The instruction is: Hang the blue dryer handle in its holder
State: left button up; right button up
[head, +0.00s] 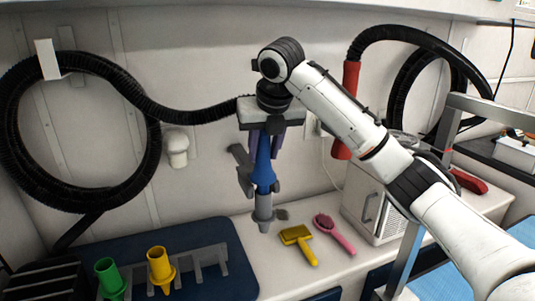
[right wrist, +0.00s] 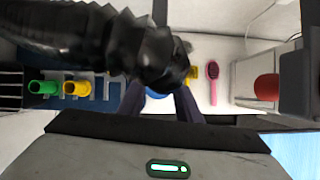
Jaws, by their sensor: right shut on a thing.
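The blue dryer handle (head: 264,172) hangs nearly upright, its grey nozzle pointing down, above the back of the white counter. My right gripper (head: 265,143) comes from above and is shut on the handle's upper part. A black ribbed hose runs from it to the left. In the right wrist view the hose hides most of the handle; a bit of blue (right wrist: 157,94) shows between the fingers (right wrist: 160,104). A white knob-like wall fixture (head: 177,147) is left of the handle, apart from it; I cannot tell whether it is the holder. My left gripper is out of view.
A coiled hose (head: 12,135) hangs on the left wall. A red dryer handle (head: 346,105) hangs at right. Yellow (head: 160,268) and green (head: 110,280) nozzles stand in a rack. A yellow brush (head: 298,243), a pink brush (head: 335,234) and a white box (head: 372,205) are on the counter.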

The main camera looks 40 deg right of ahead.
jog(key=shift+w+d+r, duration=0.1)
jog(key=shift+w+d, duration=0.1)
jog(key=shift+w, duration=0.7)
jog(key=shift+w+d+r, duration=0.1)
jog(key=shift+w+d, duration=0.1)
jog(key=shift+w, duration=0.8)
jog(key=shift+f, duration=0.65)
jog(key=o, duration=1.9)
jog(key=shift+f, duration=0.1)
